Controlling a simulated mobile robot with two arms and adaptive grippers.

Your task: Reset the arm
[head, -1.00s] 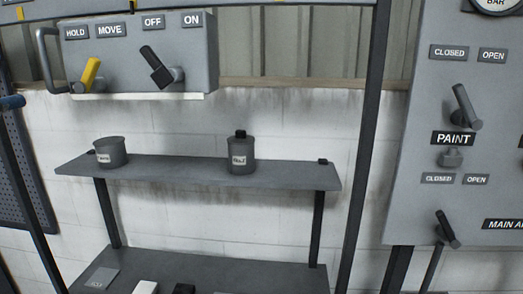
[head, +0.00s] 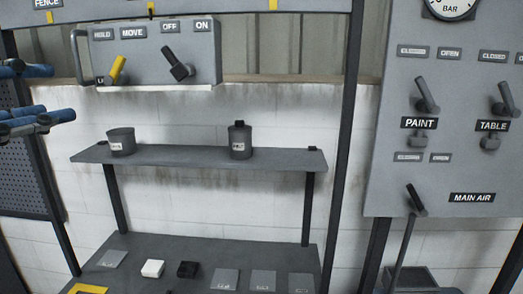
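A grey control box (head: 140,68) hangs at the upper left of the head view. Its yellow lever (head: 118,68), under the HOLD and MOVE labels, leans up and right, toward MOVE. Its black lever (head: 176,63), under the OFF and ON labels, leans up and left, toward OFF. A wall panel (head: 390,130) at the right carries a PAINT lever (head: 427,95), a TABLE lever (head: 508,98) and a MAIN AIR lever (head: 416,201); all three lean up and left. I make out neither of my grippers in this view.
A shelf (head: 200,159) below the box holds an open pot (head: 121,141) and a capped can (head: 240,140). The bench (head: 190,250) below carries a white block (head: 153,268), a black block (head: 187,269) and several grey plates. Blue padded bars (head: 38,121) project at the left edge.

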